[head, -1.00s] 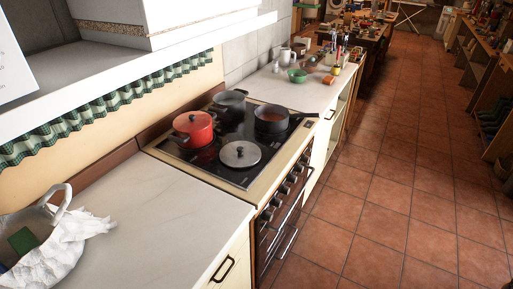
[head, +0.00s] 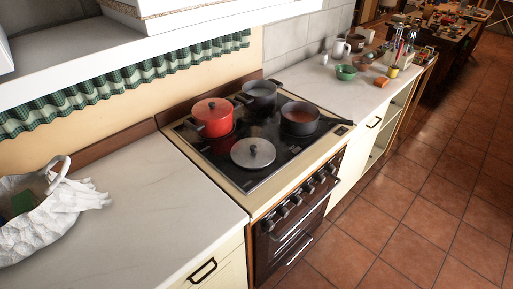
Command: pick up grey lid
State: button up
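The grey lid (head: 253,153) lies flat on the black glass cooktop, at the front left of the stove (head: 217,166). It is round and metallic with a dark knob in the middle. A red pot (head: 212,118) with a red lid stands behind it to the left. A dark saucepan (head: 300,118) without a lid, holding something reddish, stands to its right. A grey pot (head: 260,95) stands at the back. My gripper is not in view.
A white bag (head: 50,222) lies on the left counter (head: 150,220), whose middle is clear. A shelf (head: 160,55) with a green checked curtain overhangs the back. A green bowl (head: 346,72) and mugs stand on the far counter. The tiled floor (head: 400,215) at right is open.

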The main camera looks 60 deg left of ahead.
aim_at(248, 153)
jog(key=u, duration=0.5)
jog(key=i, duration=0.55)
jog(key=u, duration=0.8)
jog(key=i, duration=0.55)
jog(key=u, duration=0.35)
